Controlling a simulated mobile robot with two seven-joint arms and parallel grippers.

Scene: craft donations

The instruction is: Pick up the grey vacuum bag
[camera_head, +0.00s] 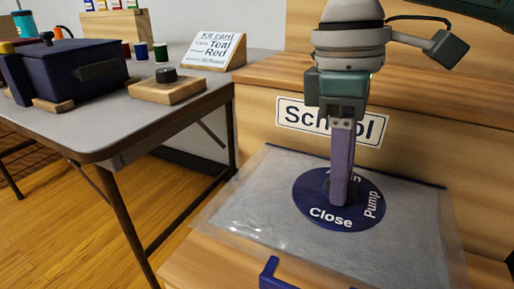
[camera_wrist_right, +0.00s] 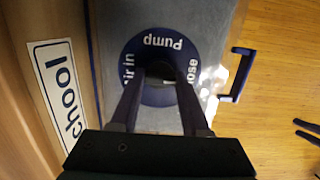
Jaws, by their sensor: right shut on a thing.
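The grey vacuum bag (camera_head: 250,213) lies flat on a wooden surface, with clear plastic edges and a round blue disc (camera_head: 310,205) marked "Pump" and "Close". It also shows in the right wrist view (camera_wrist_right: 212,35). My right gripper (camera_head: 338,200) points straight down at the middle of the disc. In the right wrist view its fingers (camera_wrist_right: 160,82) close on a dark knob (camera_wrist_right: 160,70) at the disc's centre. The fingers hide part of the knob and lettering. My left gripper is not in view.
A "School" label (camera_head: 332,122) is on the wooden front behind the bag. A blue handle (camera_head: 285,278) stands at the near edge. A grey table (camera_head: 110,125) at left holds a dark blue box (camera_head: 70,72), a knobbed wooden block (camera_head: 167,88) and a kit card (camera_head: 213,50).

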